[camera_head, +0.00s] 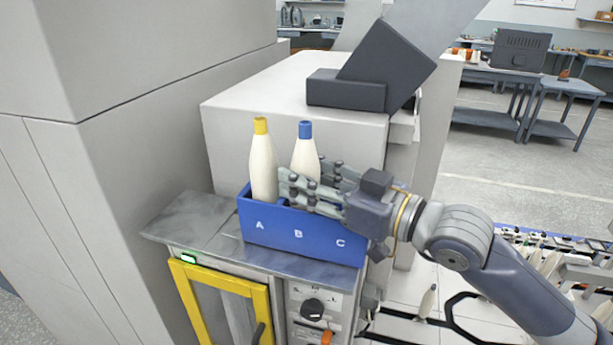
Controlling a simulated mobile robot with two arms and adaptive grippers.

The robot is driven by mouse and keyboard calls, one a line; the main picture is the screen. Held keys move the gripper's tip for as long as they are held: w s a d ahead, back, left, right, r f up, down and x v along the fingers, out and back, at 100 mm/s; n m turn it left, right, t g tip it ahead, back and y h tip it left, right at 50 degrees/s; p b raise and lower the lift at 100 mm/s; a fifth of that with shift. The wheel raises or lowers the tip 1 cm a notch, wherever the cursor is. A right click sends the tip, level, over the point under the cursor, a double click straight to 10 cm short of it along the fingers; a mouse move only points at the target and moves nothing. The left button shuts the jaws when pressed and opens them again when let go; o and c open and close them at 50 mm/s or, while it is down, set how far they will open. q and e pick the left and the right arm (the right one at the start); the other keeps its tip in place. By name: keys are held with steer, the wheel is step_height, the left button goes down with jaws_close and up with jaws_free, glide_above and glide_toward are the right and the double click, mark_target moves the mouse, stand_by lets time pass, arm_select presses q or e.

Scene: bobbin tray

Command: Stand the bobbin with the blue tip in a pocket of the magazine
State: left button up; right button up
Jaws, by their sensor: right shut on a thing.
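The bobbin with the blue tip (305,152) is a cream, upright bobbin above pocket B of the blue magazine (290,236). My right gripper (304,190) reaches in from the right and is shut on it; the fingers cover its lower body. Whether its foot is down in the pocket is hidden by the fingers and the front wall. A bobbin with a yellow tip (263,165) stands upright in pocket A, at the left. Pocket C is behind my gripper and its inside is hidden. My left gripper is not in view.
The magazine stands on a grey metal top (200,232) above a cabinet with a yellow-framed door (222,300). A large pale housing (240,115) rises close behind. Several pale bobbins (548,262) stand at the lower right.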

stand_by(0.3)
steer(key=o, duration=1.2)
